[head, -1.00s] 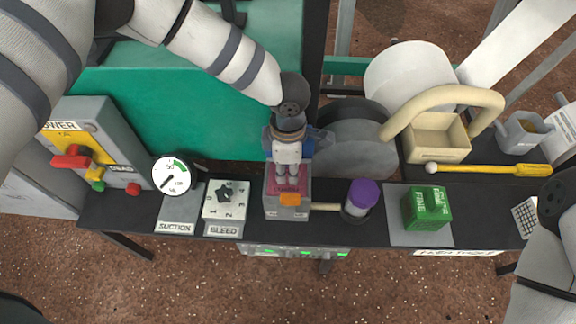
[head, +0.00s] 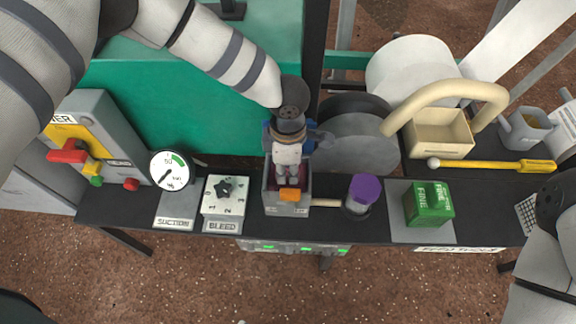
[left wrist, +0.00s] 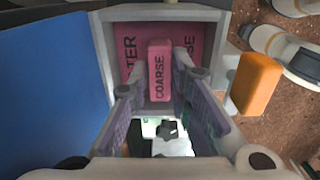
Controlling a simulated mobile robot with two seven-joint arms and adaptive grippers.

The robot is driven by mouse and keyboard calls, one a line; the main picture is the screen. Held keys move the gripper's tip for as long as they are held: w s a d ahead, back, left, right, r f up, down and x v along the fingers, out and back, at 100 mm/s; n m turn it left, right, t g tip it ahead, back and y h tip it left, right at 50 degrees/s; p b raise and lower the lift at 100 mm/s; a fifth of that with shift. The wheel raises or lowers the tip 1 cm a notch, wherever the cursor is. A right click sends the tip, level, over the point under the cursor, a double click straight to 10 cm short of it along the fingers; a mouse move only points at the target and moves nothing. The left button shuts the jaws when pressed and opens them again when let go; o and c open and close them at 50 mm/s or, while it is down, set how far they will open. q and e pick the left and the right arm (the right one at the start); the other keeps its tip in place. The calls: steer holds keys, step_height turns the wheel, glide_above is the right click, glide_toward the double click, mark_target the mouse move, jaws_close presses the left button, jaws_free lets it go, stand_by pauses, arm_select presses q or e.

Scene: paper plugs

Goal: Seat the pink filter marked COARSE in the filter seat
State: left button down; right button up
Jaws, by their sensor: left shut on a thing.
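The pink filter (left wrist: 133,45) marked COARSE is inside the grey filter seat (head: 287,211), below its rim. The left wrist view shows the seat's grey walls (left wrist: 101,48) around it. My left gripper (left wrist: 163,90) is shut on the filter's raised pink grip, one finger on each side. In the head view my left gripper (head: 288,176) reaches down into the seat from above and hides most of the filter. An orange latch (head: 290,194) is at the seat's front; it also shows in the left wrist view (left wrist: 257,83). My right gripper is not visible.
Left of the seat are the BLEED dial (head: 225,190) and the SUCTION gauge (head: 172,170). To the right are a purple-capped jar (head: 364,190) and a green FINE filter (head: 430,204) on a grey pad. A yellow-handled tool (head: 490,166) lies behind.

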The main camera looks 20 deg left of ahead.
arm_select(q)
steer(key=shift+f+b, duration=0.35)
steer(key=shift+f, duration=0.4)
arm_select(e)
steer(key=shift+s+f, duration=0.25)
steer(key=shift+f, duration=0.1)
arm_select(q)
steer(key=c, duration=1.4)
jaws_free()
steer(key=shift+r+p, duration=1.55)
steer(key=shift+r, duration=1.35)
steer(key=shift+f, duration=0.1)
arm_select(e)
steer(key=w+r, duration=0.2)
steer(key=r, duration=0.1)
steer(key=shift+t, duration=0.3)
